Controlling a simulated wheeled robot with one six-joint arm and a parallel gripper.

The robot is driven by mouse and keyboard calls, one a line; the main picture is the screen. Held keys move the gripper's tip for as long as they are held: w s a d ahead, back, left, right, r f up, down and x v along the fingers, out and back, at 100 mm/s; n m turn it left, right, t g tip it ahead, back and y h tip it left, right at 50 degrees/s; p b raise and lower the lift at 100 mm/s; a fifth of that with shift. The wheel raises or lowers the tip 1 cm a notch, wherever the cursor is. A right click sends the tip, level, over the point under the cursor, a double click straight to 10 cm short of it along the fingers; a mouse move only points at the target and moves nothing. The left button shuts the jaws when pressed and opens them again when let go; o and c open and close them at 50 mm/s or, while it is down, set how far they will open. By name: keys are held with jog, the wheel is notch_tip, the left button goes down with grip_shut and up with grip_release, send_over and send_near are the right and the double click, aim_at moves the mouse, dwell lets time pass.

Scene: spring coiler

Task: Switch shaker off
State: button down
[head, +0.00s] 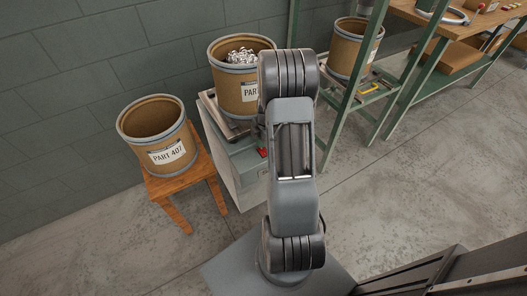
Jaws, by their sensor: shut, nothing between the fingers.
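A grey cabinet (243,165), which looks like the shaker, stands by the wall left of my arm. A metal plate (213,107) is on its top. A drum marked PART (238,96), filled with shiny metal pieces (241,55), stands on the plate. A small red part (263,153), perhaps a switch, shows on the cabinet's face close to my arm's left side. Its position, on or off, is too small to tell. My arm covers the right side of the cabinet and part of the drum's label. My gripper does not show.
An empty drum labelled PART 407 (157,133) stands on a wooden stool (185,189) at left. A green rack (344,113) holds another drum (354,49) at right. A wooden workbench (435,14) is farther right. The floor (420,160) right of my arm is clear.

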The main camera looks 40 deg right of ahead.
aim_at(262, 149)
jog(key=shift+f+b, duration=0.8)
jog(key=shift+f, duration=0.15)
jog(key=shift+r, duration=0.1)
dwell(0.4)
jog(key=shift+r+p, duration=2.25)
jog(key=shift+r, duration=1.2)
